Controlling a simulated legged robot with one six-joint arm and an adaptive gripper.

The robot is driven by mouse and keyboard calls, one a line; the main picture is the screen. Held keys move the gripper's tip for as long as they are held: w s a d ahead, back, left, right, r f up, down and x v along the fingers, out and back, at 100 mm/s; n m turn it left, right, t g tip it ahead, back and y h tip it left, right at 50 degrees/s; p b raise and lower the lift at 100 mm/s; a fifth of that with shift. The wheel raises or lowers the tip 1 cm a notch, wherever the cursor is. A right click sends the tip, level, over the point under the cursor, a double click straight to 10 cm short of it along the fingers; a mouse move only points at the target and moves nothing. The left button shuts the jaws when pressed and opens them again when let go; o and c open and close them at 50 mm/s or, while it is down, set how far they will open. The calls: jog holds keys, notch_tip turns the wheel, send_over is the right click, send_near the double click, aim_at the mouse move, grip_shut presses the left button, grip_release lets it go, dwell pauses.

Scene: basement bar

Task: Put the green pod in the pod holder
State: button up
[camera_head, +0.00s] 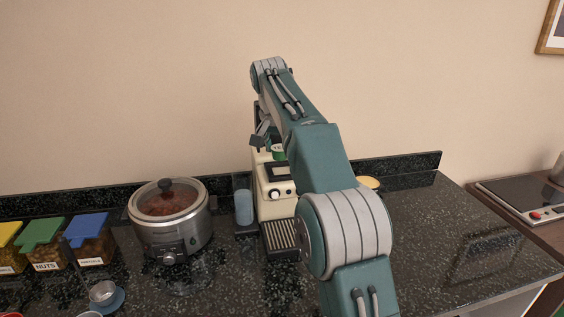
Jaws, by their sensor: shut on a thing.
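The cream coffee machine (275,200) stands on the counter near the back wall, partly behind my arm. My gripper (260,140) is at the top of the machine, with only some dark finger parts showing to the left of my arm. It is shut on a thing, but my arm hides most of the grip. A small green thing with pale lettering (278,152) shows beside the gripper, above the machine's front. It may be the green pod, but I cannot tell for sure. I cannot make out the pod holder.
A slow cooker (170,235) stands left of the machine, with a blue-grey cup (243,207) between them. Lidded containers with yellow, green (42,235) and blue lids stand at the far left. A small cup (103,292) is at front left. The counter's right part (430,240) is clear.

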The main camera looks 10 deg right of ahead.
aim_at(282, 172)
jog(key=shift+x, duration=2.3)
jog(key=shift+s+d+f, duration=0.1)
jog(key=o, duration=0.8)
jog(key=v, duration=0.7)
jog(key=shift+r, duration=0.35)
jog(key=shift+s, duration=0.1)
